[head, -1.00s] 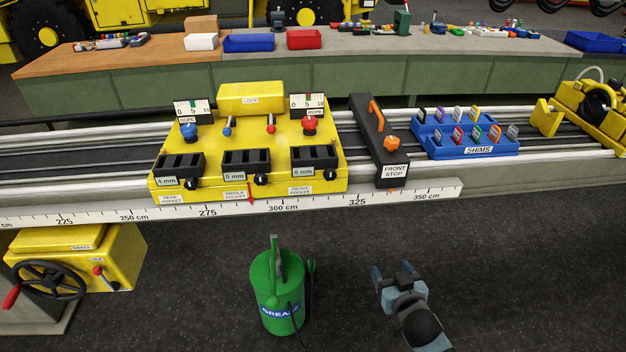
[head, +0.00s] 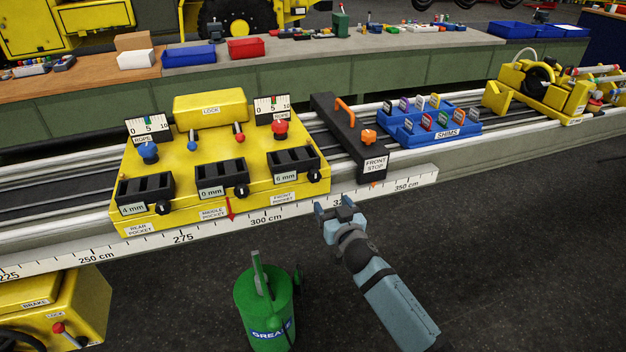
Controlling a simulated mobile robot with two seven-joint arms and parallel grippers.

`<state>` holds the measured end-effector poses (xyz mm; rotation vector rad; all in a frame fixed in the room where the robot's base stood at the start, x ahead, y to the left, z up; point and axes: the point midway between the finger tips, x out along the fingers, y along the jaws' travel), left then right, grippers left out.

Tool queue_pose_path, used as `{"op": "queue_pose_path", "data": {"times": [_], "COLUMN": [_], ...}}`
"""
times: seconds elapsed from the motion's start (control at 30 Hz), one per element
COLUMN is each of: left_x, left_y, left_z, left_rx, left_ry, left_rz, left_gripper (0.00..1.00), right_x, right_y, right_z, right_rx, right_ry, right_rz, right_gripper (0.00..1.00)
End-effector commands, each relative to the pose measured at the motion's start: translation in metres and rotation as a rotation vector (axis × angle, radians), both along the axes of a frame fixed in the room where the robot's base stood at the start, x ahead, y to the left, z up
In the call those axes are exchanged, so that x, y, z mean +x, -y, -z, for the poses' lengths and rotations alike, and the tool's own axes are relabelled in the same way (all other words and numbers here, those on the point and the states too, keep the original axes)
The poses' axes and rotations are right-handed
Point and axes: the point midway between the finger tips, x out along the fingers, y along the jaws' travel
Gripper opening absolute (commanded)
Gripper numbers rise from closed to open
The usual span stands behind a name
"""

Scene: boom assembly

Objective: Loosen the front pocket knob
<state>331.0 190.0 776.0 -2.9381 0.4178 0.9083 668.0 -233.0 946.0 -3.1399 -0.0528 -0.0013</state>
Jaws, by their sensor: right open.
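The front pocket (head: 294,162) is a black slotted block labelled 6 mm, at the right end of the yellow carriage (head: 185,172). Its small black knob (head: 313,176) sits at the block's lower right corner, above the FRONT POCKET label (head: 284,198). My right gripper (head: 334,202) is open and empty, just below and right of that knob, in front of the ruler, apart from the knob in the picture. My left gripper is not in view.
The middle pocket (head: 222,175) and rear pocket (head: 146,190) have similar black knobs. A black front stop (head: 350,135) with an orange knob and the blue shims tray (head: 428,127) stand to the right. A green grease can (head: 265,308) stands below the rail.

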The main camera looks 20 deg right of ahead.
Motion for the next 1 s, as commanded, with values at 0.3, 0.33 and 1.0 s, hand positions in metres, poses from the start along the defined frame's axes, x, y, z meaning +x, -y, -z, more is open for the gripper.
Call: {"op": "queue_pose_path", "data": {"times": [0.3,0.33,1.0], "left_x": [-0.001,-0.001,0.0], "left_y": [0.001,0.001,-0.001], "left_z": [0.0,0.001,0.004], "left_rx": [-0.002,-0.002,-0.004], "left_ry": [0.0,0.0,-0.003], "left_rz": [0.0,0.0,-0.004], "left_gripper": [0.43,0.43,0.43], "right_x": [0.068,0.074,0.121], "right_y": [-0.003,-0.003,-0.004], "right_z": [-0.001,-0.001,0.0], "right_rx": [-0.001,-0.003,-0.001], "right_ry": [0.001,0.001,0.0], "right_rz": [0.0,0.0,-0.001], "right_gripper": [0.68,0.68,0.68]}}
